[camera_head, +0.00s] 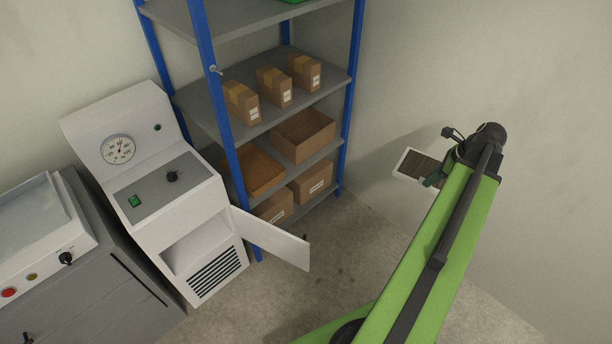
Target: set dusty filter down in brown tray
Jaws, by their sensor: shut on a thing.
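The dusty filter (415,162) is a flat panel with a pale frame and a dark grey-brown face. My gripper (434,179) is shut on its near right edge and holds it in the air in front of the right wall. The jaws are small here and partly hidden by my wrist. On the shelf rack at left, one level holds an open brown tray (313,149) with high sides. Beside it on the left is an orange-brown tray (267,186), partly hidden by the blue post. The filter is well to the right of both, apart from them.
The blue-posted shelf rack (203,100) has small cartons (274,88) above the trays and closed boxes (312,181) below. A white machine (150,180) stands left, its door (270,240) swung open before the rack. Floor between rack and arm is clear.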

